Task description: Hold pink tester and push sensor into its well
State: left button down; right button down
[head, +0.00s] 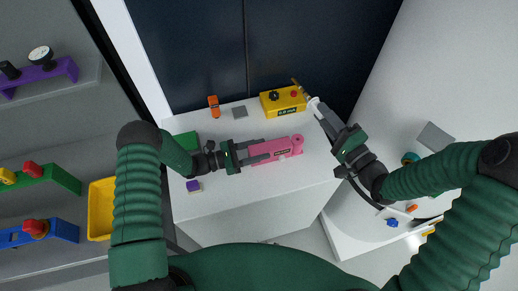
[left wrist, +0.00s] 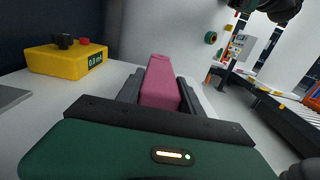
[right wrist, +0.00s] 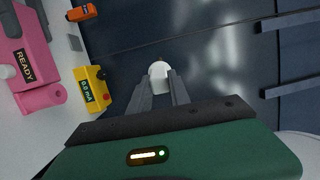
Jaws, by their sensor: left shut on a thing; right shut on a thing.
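The pink tester (head: 292,146) lies on the white work surface; its label reads READY in the right wrist view (right wrist: 38,50). My left gripper (head: 262,153) is shut on it from the left, and the tester stands between the fingers in the left wrist view (left wrist: 162,82). My right gripper (head: 322,112) is shut on the sensor (head: 314,103), a white piece with a thin brass-coloured tip. The sensor is held up to the right of the tester, apart from it, and shows between the fingertips in the right wrist view (right wrist: 158,72).
A yellow box (head: 270,108) reading 0.0 mA, with a black knob and red button, stands behind the tester. An orange item (head: 213,103), a grey plate (head: 239,112) and a purple block (head: 194,186) lie nearby. A yellow bin (head: 100,210) is at left. The surface's front is clear.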

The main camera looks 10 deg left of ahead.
aim_at(308, 96)
jog(key=w+d+f+m+g+h, duration=0.1)
jog(key=w+d+f+g+h, duration=0.1)
jog(key=w+f+g+h, duration=0.45)
jog(key=w+d+f+m+g+h, duration=0.1)
jog(key=w+f+m+g+h, duration=0.15)
jog(key=w, duration=0.65)
jog(key=s+a+r+g, duration=0.2)
jog(key=s, duration=0.1)
jog(key=s+a+r+g+h, duration=0.1)
jog(key=s+a+r+g, duration=0.1)
jog(key=s+a+r, duration=0.1)
jog(key=s+a+r+g+h, duration=0.1)
jog(key=s+a+r+g, duration=0.1)
jog(key=s+r, duration=0.1)
jog(key=shift+s+a+r+n, duration=0.15)
jog(key=shift+s+a+n, duration=0.1)
jog(key=shift+s+a, duration=0.15)
jog(key=shift+d, duration=0.1)
